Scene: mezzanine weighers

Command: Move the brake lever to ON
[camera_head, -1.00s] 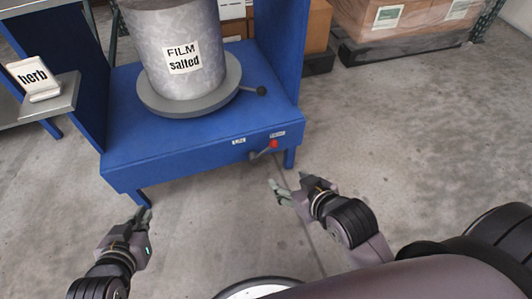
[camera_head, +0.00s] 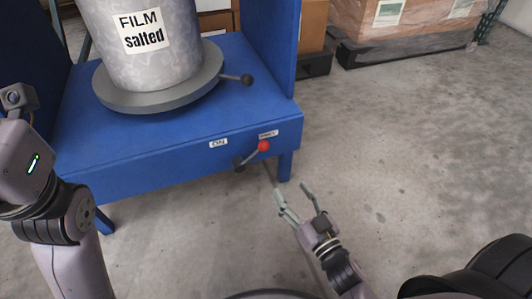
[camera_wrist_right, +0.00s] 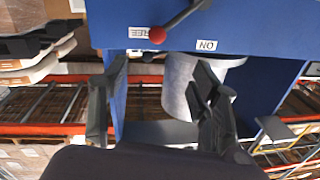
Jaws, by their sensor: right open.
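The brake lever (camera_head: 253,154) has a dark arm and a red ball knob on the front face of the blue stand. Its knob is on the right, just below the FREE label (camera_head: 268,134); the ON label (camera_head: 218,143) is further left. My right gripper (camera_head: 293,193) is open and empty, below and right of the knob, apart from it. In the right wrist view, which appears upside down, the lever knob (camera_wrist_right: 157,35) lies beyond my open fingers (camera_wrist_right: 160,82). My left wrist is at the left edge of the head view; its fingers are not visible.
The blue stand (camera_head: 150,155) carries a grey round plate (camera_head: 160,95) with a drum (camera_head: 145,50) labelled FILM salted. Another black-knobbed lever (camera_head: 238,79) sticks out of the plate. Wrapped boxes (camera_head: 405,25) stand at the back right. The floor right of the stand is clear.

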